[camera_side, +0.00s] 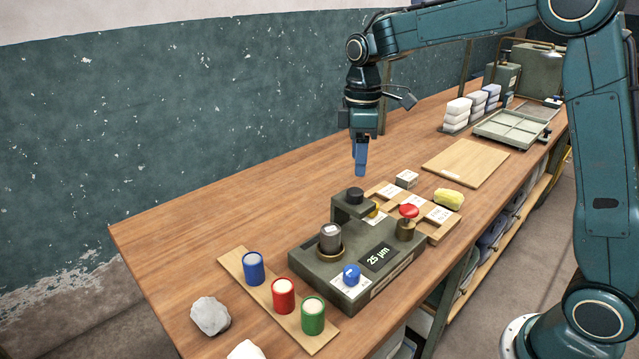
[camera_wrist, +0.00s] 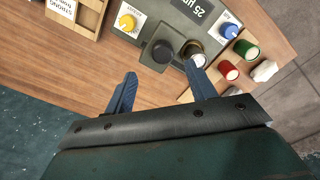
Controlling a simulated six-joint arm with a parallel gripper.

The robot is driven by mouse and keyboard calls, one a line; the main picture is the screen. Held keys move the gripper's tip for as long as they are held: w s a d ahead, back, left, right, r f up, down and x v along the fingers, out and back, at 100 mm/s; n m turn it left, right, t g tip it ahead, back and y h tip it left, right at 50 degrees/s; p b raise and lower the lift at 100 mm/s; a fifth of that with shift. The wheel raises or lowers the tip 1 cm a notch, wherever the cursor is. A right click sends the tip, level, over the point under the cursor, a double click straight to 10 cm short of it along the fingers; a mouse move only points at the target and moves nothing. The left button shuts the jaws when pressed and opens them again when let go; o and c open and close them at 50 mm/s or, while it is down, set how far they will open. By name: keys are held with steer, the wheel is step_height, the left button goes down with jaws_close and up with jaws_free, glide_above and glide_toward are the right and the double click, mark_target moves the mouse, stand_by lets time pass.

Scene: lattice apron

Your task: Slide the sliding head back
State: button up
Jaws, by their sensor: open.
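The sliding head (camera_side: 350,210) is a grey-green block with a black knob (camera_side: 355,195) on top, at the back of a grey-green machine (camera_side: 335,285). In the wrist view the black knob (camera_wrist: 162,52) shows just beyond my fingertips, about midway between them. A grey cylinder (camera_side: 330,237) stands upright in a brass ring on the machine, near the head. My gripper (camera_side: 360,173) has blue fingers, points down and hangs above the table behind the head. It is open and empty in the wrist view (camera_wrist: 159,73), apart from the knob.
Blue, red (camera_side: 284,295) and green cups stand on a wooden strip at the front left, near a pale rock (camera_side: 210,316).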

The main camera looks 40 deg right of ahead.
step_height(320, 180, up, 6)
steer(key=shift+r, duration=0.2)
steer(key=shift+s, duration=0.1)
stand_by(0.4)
steer(key=s+a+r+m+t, duration=0.1)
steer(key=s+r+m, duration=0.1)
steer(key=s, duration=0.5)
steer(key=s+a+r+m+t, duration=0.1)
steer(key=s+r+m+t, duration=0.1)
steer(key=s, duration=0.5)
steer(key=s+f+m+t, duration=0.2)
steer(key=s+f+m, duration=0.3)
steer(key=s, duration=0.7)
steer(key=shift+s+a+f+t, duration=0.25)
steer(key=shift+s+f+t, duration=0.05)
steer(key=shift+s+f, duration=0.1)
